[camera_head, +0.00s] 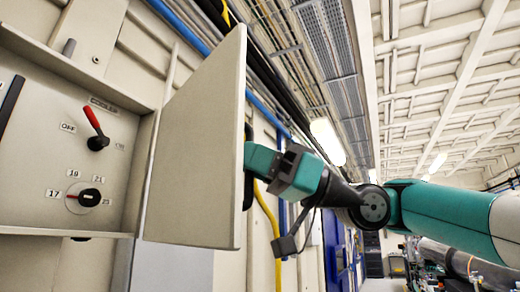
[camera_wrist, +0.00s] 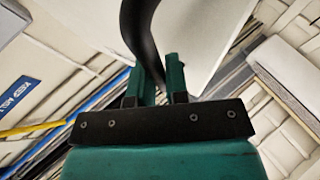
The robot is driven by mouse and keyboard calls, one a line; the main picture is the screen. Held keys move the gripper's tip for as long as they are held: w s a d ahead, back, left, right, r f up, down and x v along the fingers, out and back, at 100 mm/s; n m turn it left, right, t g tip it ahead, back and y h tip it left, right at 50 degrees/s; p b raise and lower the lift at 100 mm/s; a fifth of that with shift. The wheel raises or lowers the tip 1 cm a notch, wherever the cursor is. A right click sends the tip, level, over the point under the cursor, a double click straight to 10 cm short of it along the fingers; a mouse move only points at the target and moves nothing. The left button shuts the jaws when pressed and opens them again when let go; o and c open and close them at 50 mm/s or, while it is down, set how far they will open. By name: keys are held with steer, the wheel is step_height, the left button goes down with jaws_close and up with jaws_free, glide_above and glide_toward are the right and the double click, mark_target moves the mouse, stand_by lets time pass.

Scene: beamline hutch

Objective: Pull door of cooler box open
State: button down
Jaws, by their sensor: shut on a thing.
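The cooler box (camera_head: 30,155) is at the left of the head view, with its inner panel exposed. Its beige door (camera_head: 200,150) stands swung well out from the box, hinged at the box's right side. The door's pale face also shows in the wrist view (camera_wrist: 190,30). The black curved handle (camera_wrist: 140,30) is on the door's outer face, mostly hidden behind the door in the head view. My gripper (camera_wrist: 158,80) is shut on the handle, with its green fingers on either side of it. In the head view my gripper (camera_head: 252,165) meets the door's far side.
Inside the box are a red-handled switch (camera_head: 95,125) and a black dial (camera_head: 85,198) with number labels. Blue and yellow pipes and cable trays (camera_head: 330,60) run along the wall behind the door. An aisle (camera_head: 385,283) lies farther back, beneath my arm.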

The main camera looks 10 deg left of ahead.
steer(key=shift+w+r, duration=0.15)
steer(key=c, duration=1.1)
jaws_free()
steer(key=shift+a, duration=0.25)
steer(key=shift+c, duration=0.2)
steer(key=shift+d, duration=0.1)
steer(key=shift+f, duration=0.25)
